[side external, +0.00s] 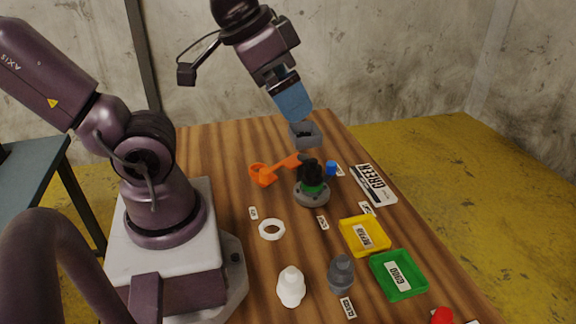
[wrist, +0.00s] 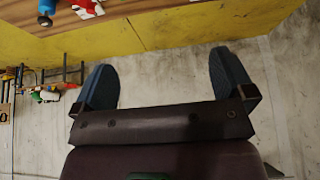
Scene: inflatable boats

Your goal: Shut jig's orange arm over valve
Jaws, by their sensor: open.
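The jig's orange arm (side external: 277,168) lies out to the left of the valve in the side view, swung aside and not over it. The valve (side external: 312,176), black with a green band, stands upright on a round grey base (side external: 312,197). My gripper (side external: 297,112) is above and behind them, tilted, with its blue fingers apart from both. In the wrist view my gripper (wrist: 163,60) is spread wide with nothing between the fingers. Neither orange arm nor valve can be made out there.
A grey block (side external: 305,135) shows just below my fingers; its exact place is unclear. Yellow (side external: 347,222) and green (side external: 382,274) trays stand at front right. A white ring (side external: 271,229), a white fitting (side external: 291,287) and a grey fitting (side external: 341,273) stand nearer. The table's back left is clear.

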